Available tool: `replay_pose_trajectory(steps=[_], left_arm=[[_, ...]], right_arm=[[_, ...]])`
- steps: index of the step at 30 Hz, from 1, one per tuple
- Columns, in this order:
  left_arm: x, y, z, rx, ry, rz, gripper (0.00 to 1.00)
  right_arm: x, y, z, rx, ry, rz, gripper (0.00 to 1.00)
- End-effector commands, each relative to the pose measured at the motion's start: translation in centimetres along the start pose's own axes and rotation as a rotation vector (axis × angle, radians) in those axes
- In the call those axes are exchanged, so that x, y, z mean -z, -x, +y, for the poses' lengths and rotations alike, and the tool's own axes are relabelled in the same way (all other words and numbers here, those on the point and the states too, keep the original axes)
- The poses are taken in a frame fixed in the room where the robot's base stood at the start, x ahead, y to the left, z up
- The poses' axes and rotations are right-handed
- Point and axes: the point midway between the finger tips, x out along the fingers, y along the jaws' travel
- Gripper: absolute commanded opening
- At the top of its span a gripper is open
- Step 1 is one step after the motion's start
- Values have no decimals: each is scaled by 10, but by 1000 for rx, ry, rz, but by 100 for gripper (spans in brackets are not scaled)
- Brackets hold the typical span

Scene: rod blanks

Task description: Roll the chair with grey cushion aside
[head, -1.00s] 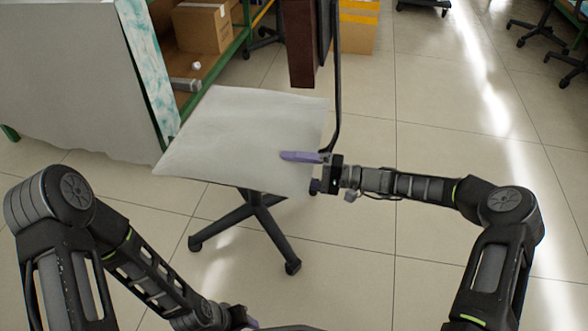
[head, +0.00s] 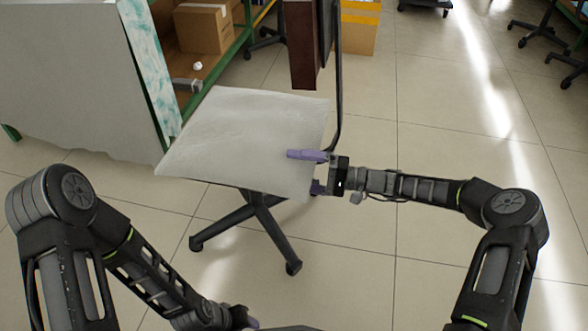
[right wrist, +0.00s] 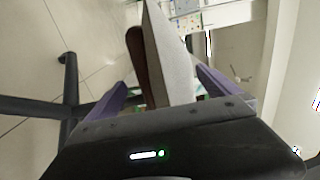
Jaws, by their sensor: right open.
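The chair's grey cushion (head: 235,135) is a pale square seat on a black base (head: 262,225) with castors, left of centre in the head view. My right gripper (head: 303,169) is at the cushion's right edge, with one purple finger above it and the other mostly hidden below. In the right wrist view the cushion's edge (right wrist: 168,60) stands between the open fingers (right wrist: 160,78), with gaps visible beside it. My left gripper (head: 245,319) is low at the bottom of the head view, mostly hidden, its jaws unclear.
A dark brown panel (head: 303,45) and thin black upright rise behind the seat. Tiled floor (head: 440,150) is open to the right.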

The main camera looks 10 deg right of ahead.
Motion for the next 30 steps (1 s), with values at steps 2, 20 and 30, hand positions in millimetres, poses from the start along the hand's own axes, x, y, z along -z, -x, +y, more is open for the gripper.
replay_pose_trajectory(steps=[2, 20, 30], left_arm=[[0, 5, 2, 0, -1, -1, 36], [-2, 19, 6, 1, -1, -10, 36], [-2, 19, 6, 1, -1, -9, 36]], right_arm=[[1, 12, -2, -1, -1, 4, 100], [0, 67, 0, 0, 0, -1, 100], [0, 66, 0, -1, 0, 0, 100]])
